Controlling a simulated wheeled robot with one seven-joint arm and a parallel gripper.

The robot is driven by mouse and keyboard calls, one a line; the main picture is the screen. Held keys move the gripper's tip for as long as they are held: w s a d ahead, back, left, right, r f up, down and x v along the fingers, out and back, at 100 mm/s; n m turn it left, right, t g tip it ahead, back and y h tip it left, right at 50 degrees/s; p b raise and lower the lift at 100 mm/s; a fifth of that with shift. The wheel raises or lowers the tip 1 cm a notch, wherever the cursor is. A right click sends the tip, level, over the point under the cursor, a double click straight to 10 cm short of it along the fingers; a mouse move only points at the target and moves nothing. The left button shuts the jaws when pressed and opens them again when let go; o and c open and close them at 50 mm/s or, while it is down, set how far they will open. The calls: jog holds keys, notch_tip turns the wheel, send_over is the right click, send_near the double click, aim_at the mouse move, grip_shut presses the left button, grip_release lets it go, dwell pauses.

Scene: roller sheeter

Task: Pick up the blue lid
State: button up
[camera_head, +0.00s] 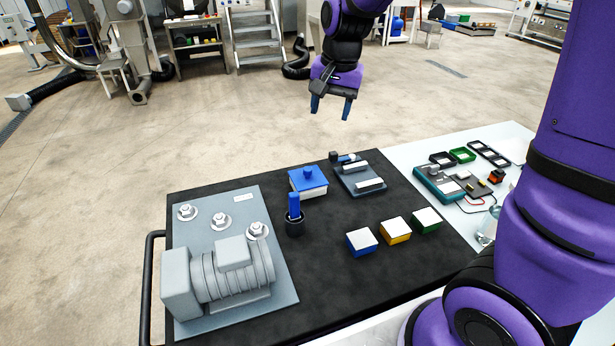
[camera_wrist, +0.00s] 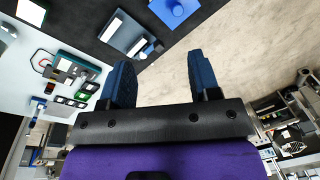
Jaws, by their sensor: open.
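The blue lid (camera_head: 308,177) is a flat square plate with a round knob on top. It sits on a pale box (camera_head: 310,193) near the far edge of the black table top. In the wrist view the lid (camera_wrist: 176,9) is at the top, partly cut off by the frame, with its knob showing. My gripper (camera_head: 331,108) is above and beyond the table's far edge, apart from the lid, with its two blue fingers pointing down. In the wrist view my gripper (camera_wrist: 156,80) is open with nothing between the fingers.
A grey motor (camera_head: 218,278) on a plate fills the left of the black table top (camera_head: 330,285). A blue-handled tool stands in a black cup (camera_head: 295,224) close in front of the lid. A grey fixture (camera_head: 360,178) stands just right of it. Several small coloured boxes (camera_head: 395,230) stand nearer.

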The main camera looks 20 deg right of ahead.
aim_at(308, 168)
jog(key=w+a+f, duration=0.1)
jog(key=w+f, duration=0.1)
jog(key=f, duration=0.3)
jog(key=w+f+m+g, duration=0.1)
jog(key=w+f, duration=0.1)
jog(key=f, duration=0.4)
jog(key=w+a+f+m, duration=0.1)
jog(key=w+f, duration=0.1)
jog(key=f, duration=0.3)
jog(key=shift+w+a+f+h, duration=0.25)
jog(key=shift+w+a+h, duration=0.05)
jog(key=shift+w+h, duration=0.1)
jog(key=shift+w+f, duration=0.2)
jog(key=shift+f, duration=2.3)
jog(key=c, duration=1)
